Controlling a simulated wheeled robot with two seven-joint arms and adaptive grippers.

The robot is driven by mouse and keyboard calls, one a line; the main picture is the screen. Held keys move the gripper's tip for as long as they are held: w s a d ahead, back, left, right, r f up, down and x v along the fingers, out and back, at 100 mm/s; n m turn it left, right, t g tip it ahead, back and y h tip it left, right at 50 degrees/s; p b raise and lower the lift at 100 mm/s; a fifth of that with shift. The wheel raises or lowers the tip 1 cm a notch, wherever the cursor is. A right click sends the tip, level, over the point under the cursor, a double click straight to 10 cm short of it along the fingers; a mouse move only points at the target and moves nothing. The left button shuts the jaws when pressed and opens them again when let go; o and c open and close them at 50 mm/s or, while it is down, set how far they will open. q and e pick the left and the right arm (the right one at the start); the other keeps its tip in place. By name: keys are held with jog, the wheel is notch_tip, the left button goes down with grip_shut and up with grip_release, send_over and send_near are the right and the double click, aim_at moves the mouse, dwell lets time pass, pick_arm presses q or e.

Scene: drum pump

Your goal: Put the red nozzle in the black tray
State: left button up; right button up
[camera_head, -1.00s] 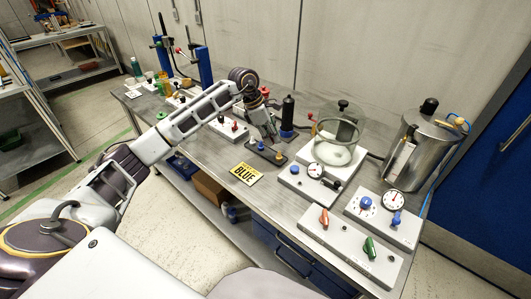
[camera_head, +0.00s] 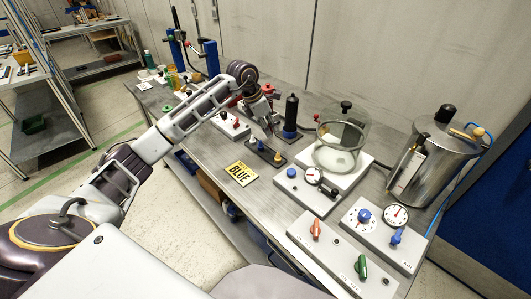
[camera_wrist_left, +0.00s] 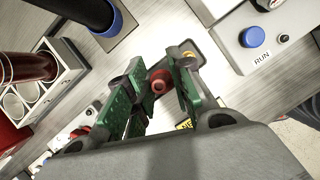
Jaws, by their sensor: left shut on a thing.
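My left gripper (camera_head: 268,132) is over the far end of the small black tray (camera_head: 284,160), on the metal bench. In the left wrist view its green-padded fingers (camera_wrist_left: 158,98) are closed around the red nozzle (camera_wrist_left: 158,80), whose round end shows between the fingertips. The black tray (camera_wrist_left: 207,48) lies just behind the fingertips there, partly hidden by them. I cannot tell whether the nozzle touches the tray. A blue-topped part and a dark part stand on the tray in the head view. My right gripper is not in view.
A glass bell jar (camera_head: 342,137), control boxes (camera_head: 340,245) and a steel canister (camera_head: 432,155) fill the right side.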

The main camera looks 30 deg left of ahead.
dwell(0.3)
pick_arm(q)
send_over(272, 154)
jog(key=shift+s+a+f, duration=0.15)
jog(key=shift+f, duration=0.9)
jog(key=shift+s+a+f, duration=0.15)
jog(key=shift+f, duration=0.85)
jog(key=shift+s+a+f, duration=0.15)
jog(key=shift+f, duration=0.9)
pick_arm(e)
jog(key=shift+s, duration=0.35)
pick_arm(q)
jog(key=shift+f, duration=0.1)
jog(key=shift+f, duration=1.75)
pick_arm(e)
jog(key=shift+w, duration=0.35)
pick_arm(q)
jog(key=shift+f, duration=0.25)
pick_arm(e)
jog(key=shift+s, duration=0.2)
